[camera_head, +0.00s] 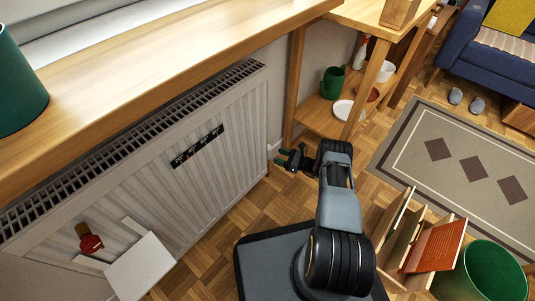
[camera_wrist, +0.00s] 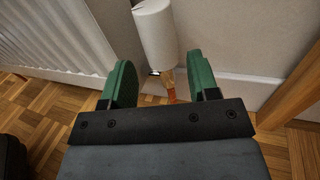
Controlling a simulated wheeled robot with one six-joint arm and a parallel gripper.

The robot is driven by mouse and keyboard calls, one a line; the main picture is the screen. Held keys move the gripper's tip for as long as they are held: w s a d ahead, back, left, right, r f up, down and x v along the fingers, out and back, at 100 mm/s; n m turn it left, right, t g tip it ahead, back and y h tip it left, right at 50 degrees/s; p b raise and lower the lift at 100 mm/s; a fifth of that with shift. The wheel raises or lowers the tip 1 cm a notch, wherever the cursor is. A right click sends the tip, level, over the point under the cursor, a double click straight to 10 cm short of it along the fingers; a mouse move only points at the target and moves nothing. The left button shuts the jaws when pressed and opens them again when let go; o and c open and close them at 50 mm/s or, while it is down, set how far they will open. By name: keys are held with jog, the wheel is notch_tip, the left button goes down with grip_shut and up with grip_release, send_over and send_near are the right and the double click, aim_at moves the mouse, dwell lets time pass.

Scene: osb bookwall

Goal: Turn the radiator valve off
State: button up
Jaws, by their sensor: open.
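The white radiator (camera_head: 215,165) stands along the wall under a wooden shelf, with a dark strip of lettering on its front. A red knob on a brass stem (camera_head: 90,241) shows at its left end. My gripper (camera_head: 284,160) is open beyond the radiator's right end. In the wrist view my gripper (camera_wrist: 160,65) has two green fingers spread apart. A white cylinder (camera_wrist: 154,32) lies ahead of them, beside the radiator (camera_wrist: 62,35). A small brass and orange-red part (camera_wrist: 169,84) shows below the cylinder, between the fingers. I cannot tell whether the fingers touch anything.
A wooden shelf unit (camera_head: 318,118) with a green mug (camera_head: 332,83) and a white plate (camera_head: 343,110) stands behind my gripper. A wooden rack with an orange book (camera_head: 436,246) and a green bin (camera_head: 484,273) stand at lower right. Parquet floor (camera_head: 235,215) is clear beside the radiator.

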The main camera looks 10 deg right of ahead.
jog(key=b+x, duration=0.1)
jog(key=x, duration=0.5)
jog(key=shift+w+a, duration=0.1)
jog(key=shift+a, duration=0.1)
jog(key=shift+c, duration=0.5)
jog(key=c, duration=0.5)
jog(key=shift+w+n+g+y, duration=0.1)
jog(key=shift+n+g+y, duration=0.6)
jog(key=shift+n+g, duration=0.6)
jog(key=shift+n+g+y, duration=0.7)
jog(key=shift+n+g, duration=0.1)
jog(key=shift+g, duration=0.9)
jog(key=shift+c, duration=0.3)
jog(key=shift+g, duration=0.3)
jog(key=o, duration=0.7)
jog(key=shift+c, duration=0.2)
jog(key=shift+t, duration=0.6)
